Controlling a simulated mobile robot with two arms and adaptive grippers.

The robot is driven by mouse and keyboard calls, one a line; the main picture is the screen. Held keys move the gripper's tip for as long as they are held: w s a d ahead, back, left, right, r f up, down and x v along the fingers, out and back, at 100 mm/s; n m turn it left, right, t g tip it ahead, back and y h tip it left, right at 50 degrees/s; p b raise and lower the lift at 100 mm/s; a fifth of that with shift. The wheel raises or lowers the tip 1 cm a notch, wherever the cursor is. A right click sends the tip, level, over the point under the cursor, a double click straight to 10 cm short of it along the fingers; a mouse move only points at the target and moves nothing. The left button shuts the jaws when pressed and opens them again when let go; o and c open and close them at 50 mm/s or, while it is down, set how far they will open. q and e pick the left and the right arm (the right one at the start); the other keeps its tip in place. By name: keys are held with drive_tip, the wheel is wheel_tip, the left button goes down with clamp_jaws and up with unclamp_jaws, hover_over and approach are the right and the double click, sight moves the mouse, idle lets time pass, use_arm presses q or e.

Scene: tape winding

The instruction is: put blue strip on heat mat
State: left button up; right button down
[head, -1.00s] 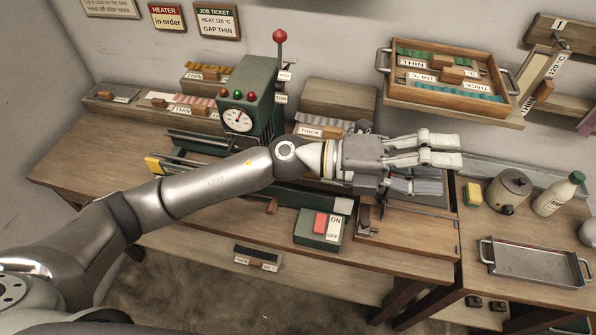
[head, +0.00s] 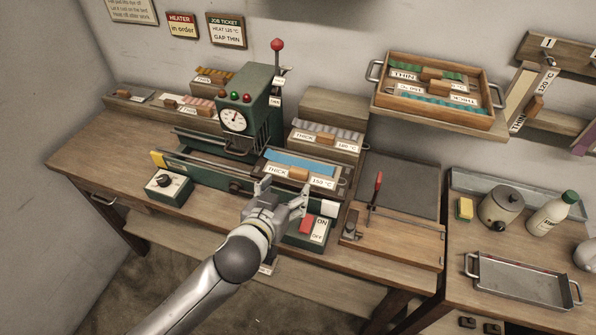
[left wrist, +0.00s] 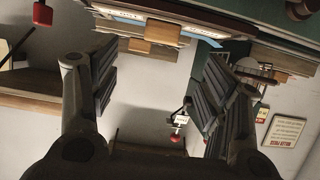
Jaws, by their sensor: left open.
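The blue strip (head: 300,162) lies in a tray on the green machine, behind labels reading THICK and a temperature. A wooden block handle (head: 298,174) sits at the tray's front. A flat dark grey mat (head: 402,186), apparently the heat mat, lies bare to the right of the machine. My left gripper (head: 284,191) is open and empty, just in front of the tray, apart from the strip. In the left wrist view its fingers (left wrist: 158,85) are spread with nothing between them. My right gripper is not in view.
A control box with a red ON/OFF switch (head: 306,225) stands close beside my left gripper. A red-handled tool (head: 377,188) stands upright at the mat's left edge. A tray of strips (head: 436,115) is on the wall shelf. A metal tray (head: 522,283) lies at the right.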

sight(298, 172)
use_arm(q)
drive_tip(key=x, duration=0.4)
drive_tip(key=shift+w+d, duration=0.1)
drive_tip(key=shift+w, duration=0.2)
drive_tip(key=shift+w+f+p, duration=0.1)
drive_tip(key=shift+w+p, duration=0.3)
drive_tip(key=shift+p, duration=0.1)
drive_tip(key=p+x, duration=0.1)
drive_tip(key=x, duration=0.2)
drive_tip(key=shift+x, duration=0.75)
drive_tip(key=shift+s, duration=0.1)
drive_tip(key=shift+c, duration=0.3)
drive_tip(key=c, duration=1.2)
